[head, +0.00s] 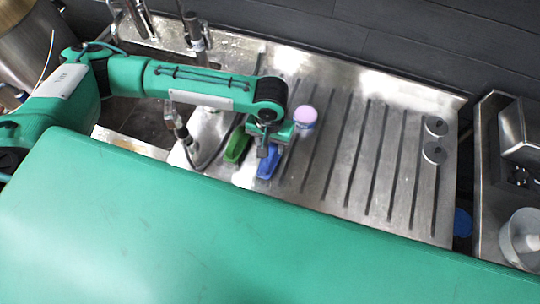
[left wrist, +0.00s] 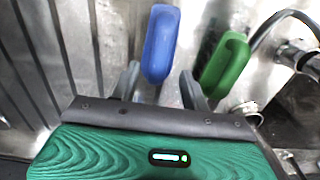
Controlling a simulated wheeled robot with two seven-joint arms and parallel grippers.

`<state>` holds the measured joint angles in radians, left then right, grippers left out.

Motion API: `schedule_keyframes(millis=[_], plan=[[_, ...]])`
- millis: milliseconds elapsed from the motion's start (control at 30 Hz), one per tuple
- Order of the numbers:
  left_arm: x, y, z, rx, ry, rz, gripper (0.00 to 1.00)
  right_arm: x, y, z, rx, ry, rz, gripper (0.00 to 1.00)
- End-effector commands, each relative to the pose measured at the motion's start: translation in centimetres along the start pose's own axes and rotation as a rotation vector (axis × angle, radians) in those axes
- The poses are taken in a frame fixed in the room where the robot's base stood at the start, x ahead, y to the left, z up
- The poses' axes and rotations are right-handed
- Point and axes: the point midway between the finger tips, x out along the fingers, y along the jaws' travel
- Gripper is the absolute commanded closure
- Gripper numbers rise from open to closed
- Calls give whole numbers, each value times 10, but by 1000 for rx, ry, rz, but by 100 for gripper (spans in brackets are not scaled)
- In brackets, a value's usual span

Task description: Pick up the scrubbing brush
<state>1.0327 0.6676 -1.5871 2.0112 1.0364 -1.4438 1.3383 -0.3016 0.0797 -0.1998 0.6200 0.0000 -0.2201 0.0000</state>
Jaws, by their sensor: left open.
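A blue handled item (head: 268,163) and a green handled item (head: 237,144) lie side by side on the metal drainboard; both look like brushes, and I cannot tell which is the scrubbing brush. Bristles do not show. My left gripper (head: 265,142) is over the blue one and partly covers it in the head view. In the left wrist view, the open fingers of my left gripper (left wrist: 160,72) sit either side of the near end of the blue item (left wrist: 160,45). The green item (left wrist: 226,63) lies just outside the right finger. My right gripper is not in view.
A cup-like item with a pink top (head: 305,116) stands right beside the left gripper. Two round metal discs (head: 434,152) lie at the right of the ribbed drainboard (head: 345,180). Taps (head: 196,35) rise at the back left. The drainboard's middle is clear.

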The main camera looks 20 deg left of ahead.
Motion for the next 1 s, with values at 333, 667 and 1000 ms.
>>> schedule_keyframes(millis=[333, 667, 1000], plan=[[39, 1, 4, 0, -1, -1, 54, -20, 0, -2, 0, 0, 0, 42], [54, 1, 4, 2, 0, 2, 54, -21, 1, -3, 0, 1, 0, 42], [54, 1, 4, 1, 1, 1, 100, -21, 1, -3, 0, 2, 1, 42]])
